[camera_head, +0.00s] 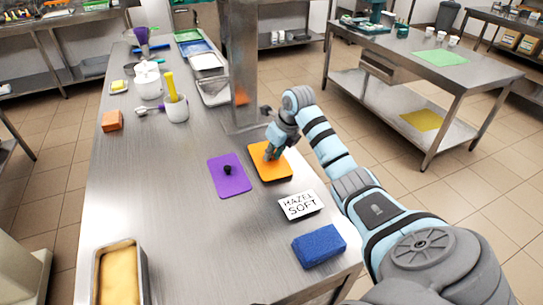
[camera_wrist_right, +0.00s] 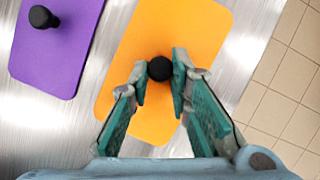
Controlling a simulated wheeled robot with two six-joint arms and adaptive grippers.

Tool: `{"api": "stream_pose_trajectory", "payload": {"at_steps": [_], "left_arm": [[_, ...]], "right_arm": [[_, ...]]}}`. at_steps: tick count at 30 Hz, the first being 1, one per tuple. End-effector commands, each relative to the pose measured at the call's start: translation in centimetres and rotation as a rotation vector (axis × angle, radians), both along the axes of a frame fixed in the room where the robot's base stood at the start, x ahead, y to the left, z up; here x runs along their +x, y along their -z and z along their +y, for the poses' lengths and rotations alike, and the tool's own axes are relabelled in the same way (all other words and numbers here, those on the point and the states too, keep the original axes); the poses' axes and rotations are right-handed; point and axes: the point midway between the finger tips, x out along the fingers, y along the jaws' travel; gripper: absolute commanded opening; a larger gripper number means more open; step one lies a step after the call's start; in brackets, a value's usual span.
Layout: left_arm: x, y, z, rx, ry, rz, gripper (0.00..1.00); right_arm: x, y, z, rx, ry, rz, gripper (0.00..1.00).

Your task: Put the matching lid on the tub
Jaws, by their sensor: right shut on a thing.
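The tub (camera_head: 143,270) is an open metal pan filled with a pale yellow mass, at the near left of the steel table. An orange lid (camera_head: 272,174) lies flat near the table's right edge, and it also shows in the wrist view (camera_wrist_right: 190,50). A purple lid (camera_head: 230,181) with a black knob lies flat just left of it. My right gripper (camera_head: 272,153) is over the orange lid. In the wrist view, its fingers (camera_wrist_right: 160,72) are closed on the orange lid's black knob. My left gripper is not in view.
An orange block (camera_head: 111,121), white canisters and a utensil cup (camera_head: 177,108) stand farther back. A metal post (camera_head: 240,70) rises behind the lids. The table between tub and lids is clear.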

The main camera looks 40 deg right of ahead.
Motion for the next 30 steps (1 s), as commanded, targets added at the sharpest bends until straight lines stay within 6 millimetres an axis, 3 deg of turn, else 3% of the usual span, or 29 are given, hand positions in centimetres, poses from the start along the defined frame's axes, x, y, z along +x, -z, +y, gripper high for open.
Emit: {"api": "stream_pose_trajectory", "payload": {"at_steps": [9, 13, 15, 20, 30], "left_arm": [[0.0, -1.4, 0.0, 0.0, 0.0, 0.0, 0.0], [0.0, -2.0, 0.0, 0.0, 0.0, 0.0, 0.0], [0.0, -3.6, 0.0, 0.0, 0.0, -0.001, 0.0], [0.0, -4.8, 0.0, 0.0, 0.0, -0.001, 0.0], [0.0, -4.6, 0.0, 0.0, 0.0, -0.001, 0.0]], "right_arm": [[0.2, -11.5, -0.1, -0.003, 0.001, -0.013, 0.0], [0.2, -15.6, 0.0, -0.003, -0.001, -0.011, 0.0], [0.1, -17.3, 0.0, -0.003, -0.001, -0.007, 0.0], [0.1, -18.6, -0.1, -0.004, 0.0, -0.008, 0.0], [0.2, -18.3, 0.0, -0.004, -0.001, -0.009, 0.0]]}}
